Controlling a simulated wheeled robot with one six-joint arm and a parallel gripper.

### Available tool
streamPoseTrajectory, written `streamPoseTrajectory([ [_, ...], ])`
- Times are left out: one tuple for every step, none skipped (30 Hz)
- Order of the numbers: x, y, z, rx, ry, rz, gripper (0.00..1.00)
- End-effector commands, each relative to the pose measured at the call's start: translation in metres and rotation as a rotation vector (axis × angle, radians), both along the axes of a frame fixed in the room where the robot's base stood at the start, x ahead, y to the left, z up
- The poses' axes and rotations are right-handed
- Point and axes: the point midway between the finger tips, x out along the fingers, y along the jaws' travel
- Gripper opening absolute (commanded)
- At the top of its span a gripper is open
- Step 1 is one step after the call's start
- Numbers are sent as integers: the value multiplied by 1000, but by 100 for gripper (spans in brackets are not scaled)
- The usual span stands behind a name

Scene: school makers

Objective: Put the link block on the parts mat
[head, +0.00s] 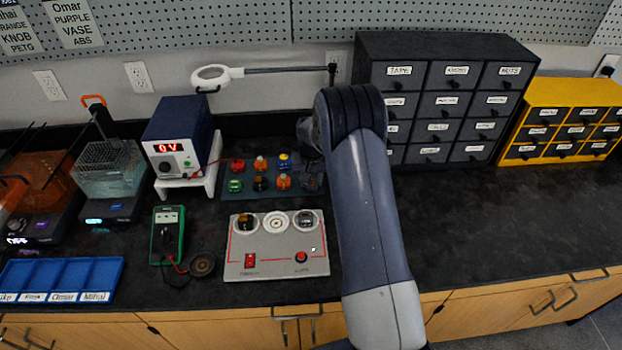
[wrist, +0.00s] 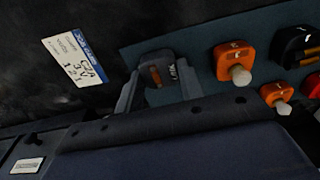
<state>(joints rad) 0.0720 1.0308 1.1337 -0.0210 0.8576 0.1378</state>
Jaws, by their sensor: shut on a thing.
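The parts mat (wrist: 198,38) is a dark teal sheet beneath and beside the block. In the head view, the mat (head: 248,175) lies in front of the wall, and my gripper (head: 312,176) is over its right end, partly hidden by my arm. I cannot tell whether the block touches the mat.
Several coloured blocks stand on the mat, including an orange one (wrist: 234,62) right of my gripper. A white panel (head: 276,262) lies in front of the mat. A power supply (head: 178,135) stands left, a dark drawer cabinet (head: 440,45) right. The bench at right is clear.

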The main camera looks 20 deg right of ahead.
Motion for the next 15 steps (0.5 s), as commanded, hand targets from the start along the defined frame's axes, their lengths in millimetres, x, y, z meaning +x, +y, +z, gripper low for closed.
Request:
streamPoseTrajectory([
  [0,0,-2,0,0,0,11],
  [0,0,-3,0,0,0,11],
  [0,0,-5,0,0,0,11],
  [0,0,-3,0,0,0,39],
  [0,0,-3,0,0,0,41],
  [0,0,-3,0,0,0,45],
  [0,0,-3,0,0,0,47],
  [0,0,-3,0,0,0,49],
  [0,0,-3,0,0,0,53],
  [0,0,-3,0,0,0,55],
  [0,0,-3,0,0,0,58],
  [0,0,-3,0,0,0,58],
  [0,0,-3,0,0,0,58],
  [0,0,-3,0,0,0,58],
  [0,0,-3,0,0,0,58],
])
